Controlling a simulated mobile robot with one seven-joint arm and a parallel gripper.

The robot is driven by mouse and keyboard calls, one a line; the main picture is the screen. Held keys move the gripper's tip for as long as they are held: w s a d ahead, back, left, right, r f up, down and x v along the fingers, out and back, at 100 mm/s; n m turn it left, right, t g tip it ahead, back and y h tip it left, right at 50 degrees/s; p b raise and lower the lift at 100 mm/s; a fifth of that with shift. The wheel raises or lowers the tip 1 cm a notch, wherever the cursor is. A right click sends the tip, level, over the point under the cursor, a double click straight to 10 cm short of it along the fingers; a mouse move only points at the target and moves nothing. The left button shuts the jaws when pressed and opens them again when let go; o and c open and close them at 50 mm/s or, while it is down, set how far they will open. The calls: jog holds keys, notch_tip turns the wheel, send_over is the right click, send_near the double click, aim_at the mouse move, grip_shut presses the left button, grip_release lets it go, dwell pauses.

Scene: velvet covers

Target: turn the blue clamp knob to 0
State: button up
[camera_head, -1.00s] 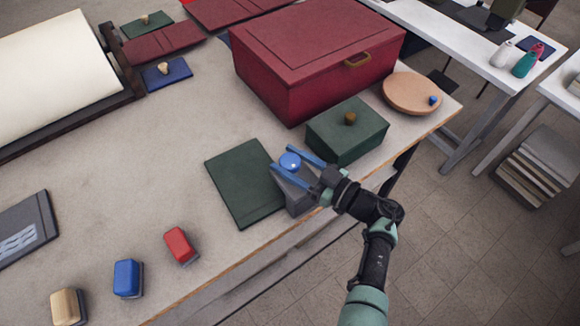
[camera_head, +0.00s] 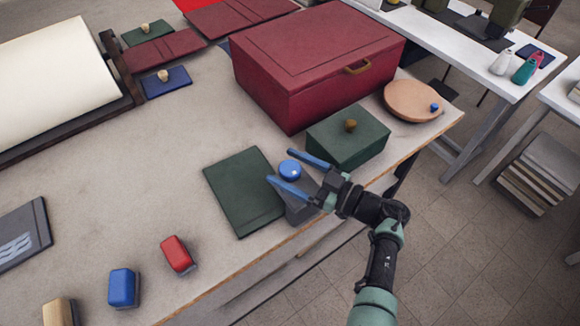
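The blue clamp knob (camera_head: 290,169) is a round blue knob with a small pale mark, on top of a grey block (camera_head: 299,212) near the table's front edge. My gripper (camera_head: 290,168) has two blue fingers, spread wide, one on each side of the knob. The fingers look apart from the knob, with a gap on both sides. Part of the grey block is hidden behind the fingers and wrist. No scale or 0 mark can be read at this size.
A dark green board (camera_head: 240,195) lies left of the block. A green box (camera_head: 348,135) with a brown knob stands close behind the gripper, and a large red box (camera_head: 315,65) stands farther back. Red (camera_head: 177,254) and blue (camera_head: 123,287) blocks sit at the front left.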

jog(key=b+v, duration=0.2)
jog(key=v, duration=1.1)
jog(key=shift+w, duration=0.1)
